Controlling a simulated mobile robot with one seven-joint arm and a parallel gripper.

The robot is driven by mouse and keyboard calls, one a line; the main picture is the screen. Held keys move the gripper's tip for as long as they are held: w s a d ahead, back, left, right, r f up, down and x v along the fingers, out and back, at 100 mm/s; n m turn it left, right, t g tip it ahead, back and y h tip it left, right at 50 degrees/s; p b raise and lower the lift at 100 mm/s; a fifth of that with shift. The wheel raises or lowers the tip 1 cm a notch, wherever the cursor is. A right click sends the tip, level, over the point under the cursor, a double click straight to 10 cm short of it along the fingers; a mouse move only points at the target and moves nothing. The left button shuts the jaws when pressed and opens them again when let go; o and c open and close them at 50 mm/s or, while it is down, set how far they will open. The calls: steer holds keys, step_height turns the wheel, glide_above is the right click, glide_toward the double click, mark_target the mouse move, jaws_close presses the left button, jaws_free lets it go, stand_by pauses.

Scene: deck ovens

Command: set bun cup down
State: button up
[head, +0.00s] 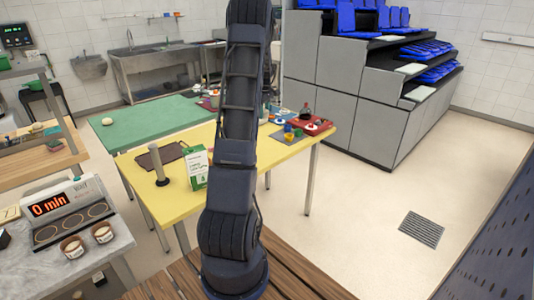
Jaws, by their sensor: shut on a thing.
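My arm rises through the middle of the head view and leaves it at the top edge. My gripper is out of the picture, so what it holds cannot be seen. Two small brown cups with pale tops stand on the grey counter (35,277) at the lower left. One cup (72,247) is to the left and the other cup (102,232) is a little to its right. They may be bun cups, but I cannot tell for sure.
A timer unit (66,213) reading "0 min" stands behind the cups. A yellow table (180,203) holds a carton (196,169), a grey post (158,166) and several small items. A green table (145,122) is behind. The floor at right is clear around a drain grate (421,229).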

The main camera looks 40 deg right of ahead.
mark_target(267, 152)
steer(key=shift+s+d, duration=0.35)
steer(key=shift+s, duration=0.1)
steer(key=shift+s+f, duration=0.15)
steer(key=shift+f, duration=0.15)
step_height(267, 152, down, 19)
steer(key=shift+d+f, duration=0.1)
steer(key=shift+f, duration=0.1)
steer(key=shift+f, duration=0.15)
steer(key=o, duration=1)
steer(key=shift+c, duration=0.2)
step_height(267, 152, up, 12)
steer(key=shift+r, duration=0.2)
